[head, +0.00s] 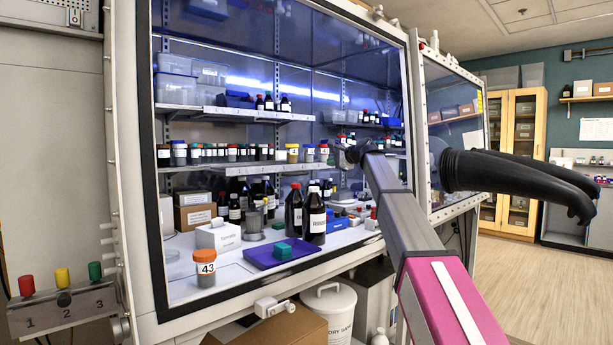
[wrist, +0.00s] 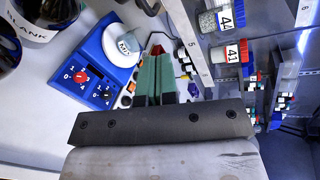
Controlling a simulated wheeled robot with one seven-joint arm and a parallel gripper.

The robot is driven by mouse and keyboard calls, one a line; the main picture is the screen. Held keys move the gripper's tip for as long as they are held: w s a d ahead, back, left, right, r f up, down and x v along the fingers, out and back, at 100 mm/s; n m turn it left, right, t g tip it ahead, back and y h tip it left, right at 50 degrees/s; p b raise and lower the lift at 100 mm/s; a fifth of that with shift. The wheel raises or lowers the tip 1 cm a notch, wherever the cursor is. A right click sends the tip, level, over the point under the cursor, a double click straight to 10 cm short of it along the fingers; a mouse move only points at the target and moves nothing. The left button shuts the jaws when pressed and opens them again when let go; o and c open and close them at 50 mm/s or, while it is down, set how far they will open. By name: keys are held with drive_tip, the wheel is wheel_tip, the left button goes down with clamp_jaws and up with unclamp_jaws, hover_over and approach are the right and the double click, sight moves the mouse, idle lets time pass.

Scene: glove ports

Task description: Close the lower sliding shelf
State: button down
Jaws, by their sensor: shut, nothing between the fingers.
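The lower shelf (head: 250,167) is a pale metal board inside the glass-fronted cabinet, with a row of capped jars and small bottles on it. In the wrist view my gripper (wrist: 157,78) is shut and empty, with green finger parts beyond a dark bar. A metal shelf edge (wrist: 196,55) marked 5 runs just right of the fingers, apparently with a gap. Whether it is the lower shelf's edge, and how far that shelf is out, I cannot tell.
Numbered jars (wrist: 232,53) stand close right of my gripper. A blue hotplate (wrist: 90,65) lies to its left. Dark bottles (head: 313,215), a purple tray (head: 262,257) and a jar marked 43 (head: 206,268) stand below. The upper shelf (head: 235,113) holds bins and bottles.

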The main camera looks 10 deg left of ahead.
drive_tip(key=s+f+n+h, duration=0.1)
drive_tip(key=s+f+n, duration=0.15)
drive_tip(key=s, duration=0.25)
drive_tip(key=w+a+f+n, duration=0.1)
drive_tip(key=w+a+f, duration=0.1)
drive_tip(key=w+a, duration=0.5)
drive_tip(key=shift+a+f, duration=0.4)
drive_tip(key=shift+a, duration=1.55)
drive_tip(key=shift+w, duration=0.1)
drive_tip(key=shift+w, duration=0.1)
